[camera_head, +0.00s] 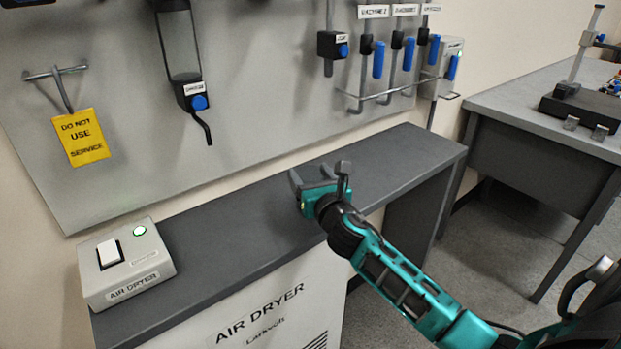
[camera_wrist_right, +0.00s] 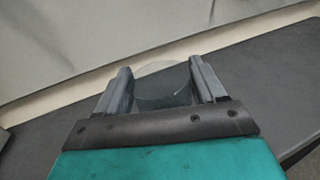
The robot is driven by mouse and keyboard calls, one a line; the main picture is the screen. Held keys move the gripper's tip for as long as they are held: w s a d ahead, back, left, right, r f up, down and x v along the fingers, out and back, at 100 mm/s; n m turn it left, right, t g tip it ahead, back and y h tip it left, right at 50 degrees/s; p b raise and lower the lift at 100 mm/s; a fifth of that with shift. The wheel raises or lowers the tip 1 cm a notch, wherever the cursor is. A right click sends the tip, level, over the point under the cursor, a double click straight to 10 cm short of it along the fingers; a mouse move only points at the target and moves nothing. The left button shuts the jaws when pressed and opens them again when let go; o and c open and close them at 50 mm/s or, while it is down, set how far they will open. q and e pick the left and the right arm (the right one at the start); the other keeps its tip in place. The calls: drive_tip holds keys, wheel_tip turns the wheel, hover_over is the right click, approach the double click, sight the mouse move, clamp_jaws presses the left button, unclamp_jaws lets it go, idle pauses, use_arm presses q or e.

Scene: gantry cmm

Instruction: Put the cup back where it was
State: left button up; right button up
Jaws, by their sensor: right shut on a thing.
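My right gripper (camera_head: 319,184) is over the dark grey counter (camera_head: 235,232), in front of the grey wall panel. In the right wrist view the right gripper (camera_wrist_right: 160,78) is shut on a clear, see-through cup (camera_wrist_right: 163,88), with one finger on each side of it. The cup's lower part is hidden behind the gripper's palm. In the head view I cannot make out the cup between the fingers. I cannot tell whether the cup touches the counter. My left gripper is not in view.
An air dryer switch box (camera_head: 126,265) stands at the counter's left end. Above hang a filter bowl with a drain tube (camera_head: 205,128), a yellow service tag (camera_head: 81,137) and blue-handled valves (camera_head: 378,59). A grey table (camera_head: 520,112) stands at right. The counter around the gripper is clear.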

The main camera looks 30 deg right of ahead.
drive_tip(key=shift+f, duration=0.2)
drive_tip(key=o, duration=1.1)
drive_tip(key=shift+c, duration=0.2)
drive_tip(key=shift+o, duration=0.3)
drive_tip(key=shift+r, duration=0.1)
